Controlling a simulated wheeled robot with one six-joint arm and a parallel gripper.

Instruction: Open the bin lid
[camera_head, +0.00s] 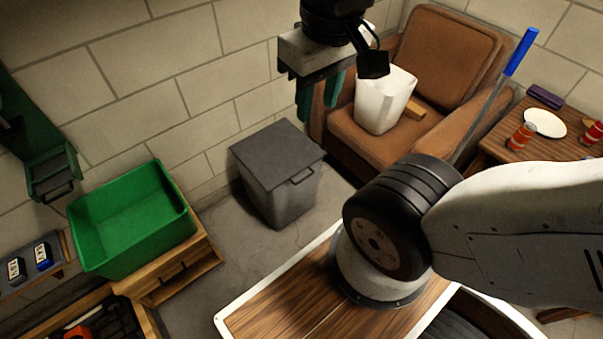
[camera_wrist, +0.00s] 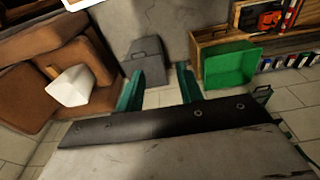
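The grey bin (camera_head: 283,198) stands on the floor against the wall, between the green tub and the armchair. Its flat lid (camera_head: 277,153) is shut, with a handle (camera_head: 302,175) at its front right edge. In the wrist view the bin (camera_wrist: 145,66) appears small and some way off, beyond the fingers. My gripper (camera_head: 319,98) hangs in the air above and to the right of the bin, with its two green fingers apart and nothing between them. The same open fingers show in the wrist view (camera_wrist: 158,88).
A green tub (camera_head: 135,225) sits on a wooden cabinet (camera_head: 180,268) left of the bin. A brown armchair (camera_head: 440,60) at the right holds a white container (camera_head: 383,100). A side table (camera_head: 508,147) stands farther right. Bare floor (camera_head: 225,255) lies in front of the bin.

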